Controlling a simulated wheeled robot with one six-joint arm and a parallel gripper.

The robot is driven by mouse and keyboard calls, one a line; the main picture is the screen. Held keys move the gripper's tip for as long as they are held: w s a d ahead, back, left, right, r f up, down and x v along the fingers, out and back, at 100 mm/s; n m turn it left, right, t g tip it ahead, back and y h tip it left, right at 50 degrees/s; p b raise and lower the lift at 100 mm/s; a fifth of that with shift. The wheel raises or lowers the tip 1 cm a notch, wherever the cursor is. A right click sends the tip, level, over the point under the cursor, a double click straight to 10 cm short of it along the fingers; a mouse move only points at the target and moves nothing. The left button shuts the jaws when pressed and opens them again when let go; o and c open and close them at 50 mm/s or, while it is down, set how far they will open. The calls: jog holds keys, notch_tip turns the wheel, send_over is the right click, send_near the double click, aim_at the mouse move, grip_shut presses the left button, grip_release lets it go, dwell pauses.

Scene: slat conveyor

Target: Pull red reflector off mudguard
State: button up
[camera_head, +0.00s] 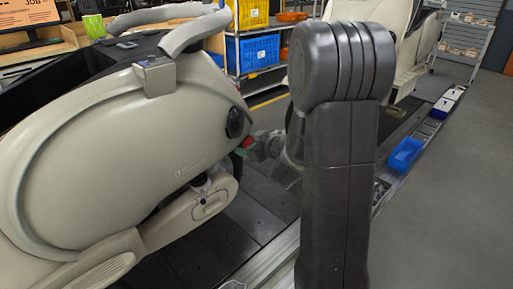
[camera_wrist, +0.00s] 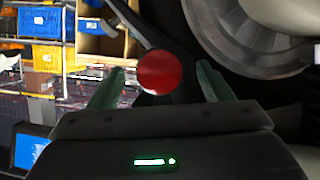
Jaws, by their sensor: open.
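The red reflector (camera_wrist: 160,72) is a round red disc on a dark part, the mudguard (camera_wrist: 152,30), in the wrist view. My gripper (camera_wrist: 161,82) is open, with one greenish finger on each side of the reflector and a visible space between each finger and the disc. I cannot tell how deep the disc sits between the fingertips. In the head view a small red patch of the reflector (camera_head: 247,142) shows at the rear of the cream scooter (camera_head: 120,150), beside my gripper (camera_head: 256,146). My arm hides much of the area behind it.
A wheel (camera_wrist: 245,45) is close on the right in the wrist view. A blue bin (camera_head: 405,154) lies on the conveyor's right edge in the head view. Shelves with a blue crate (camera_head: 258,50) stand behind. Grey floor (camera_head: 450,220) is free at the right.

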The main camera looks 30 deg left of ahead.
jog(key=shift+a, duration=0.1)
jog(key=c, duration=1.4)
jog(key=shift+o, duration=0.2)
jog(key=shift+s+d, duration=0.1)
jog(key=shift+d, duration=0.5)
jog(key=shift+d, duration=0.15)
jog(key=shift+s+d, duration=0.15)
jog(key=shift+d, duration=0.2)
jog(key=shift+d, duration=0.15)
jog(key=s+d+p, duration=0.2)
jog(key=d, duration=0.6)
jog(key=shift+s+d, duration=0.3)
